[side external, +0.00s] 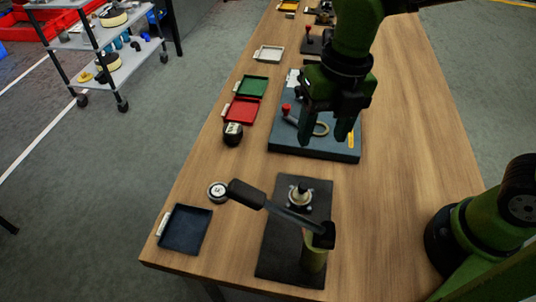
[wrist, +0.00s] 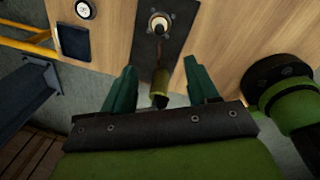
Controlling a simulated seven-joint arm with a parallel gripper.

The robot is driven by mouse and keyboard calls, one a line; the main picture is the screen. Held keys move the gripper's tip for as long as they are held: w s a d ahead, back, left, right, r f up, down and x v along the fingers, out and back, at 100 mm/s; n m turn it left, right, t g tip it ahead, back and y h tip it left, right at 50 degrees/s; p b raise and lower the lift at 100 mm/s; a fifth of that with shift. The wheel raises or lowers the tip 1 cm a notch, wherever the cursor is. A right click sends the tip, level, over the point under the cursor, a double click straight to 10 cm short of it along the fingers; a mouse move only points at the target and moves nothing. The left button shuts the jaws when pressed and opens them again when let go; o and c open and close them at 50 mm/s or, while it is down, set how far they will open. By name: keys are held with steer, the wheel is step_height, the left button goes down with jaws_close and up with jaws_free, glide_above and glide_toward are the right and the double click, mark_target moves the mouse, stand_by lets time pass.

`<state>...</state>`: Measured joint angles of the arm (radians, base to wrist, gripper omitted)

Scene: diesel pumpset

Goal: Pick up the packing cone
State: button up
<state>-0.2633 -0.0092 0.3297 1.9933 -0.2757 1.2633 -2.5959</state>
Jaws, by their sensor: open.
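No part is plainly marked as the packing cone. The likeliest is a small pale, dark-tipped piece (side external: 299,194) standing upright in a flange on the black press plate (side external: 275,258). In the wrist view the pale piece (wrist: 158,22) and the black plate (wrist: 146,60) show at the top centre. My gripper (side external: 325,138) is open and empty, above the blue-grey board (side external: 285,148) and farther back than the press plate. In the wrist view its green fingers (wrist: 160,65) are spread apart, with the plate between and beyond them.
A long black-handled lever (side external: 280,211) on a green post (side external: 314,258) crosses the press plate. A round white-faced part (side external: 218,191), a dark tray (side external: 185,230), a black round part (side external: 233,134), a red tray (side external: 242,110) and a green tray (side external: 252,87) line the left.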

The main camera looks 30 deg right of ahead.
glide_above(304, 185)
steer(key=f, duration=1.1)
steer(key=shift+s+d+f, duration=0.1)
steer(key=shift+s+d, duration=0.05)
steer(key=shift+s, duration=0.25)
steer(key=shift+w+f, duration=0.2)
steer(key=shift+f, duration=1.15)
steer(key=shift+w+f, duration=0.2)
steer(key=shift+f, duration=1.1)
steer(key=shift+c, duration=0.4)
jaws_close()
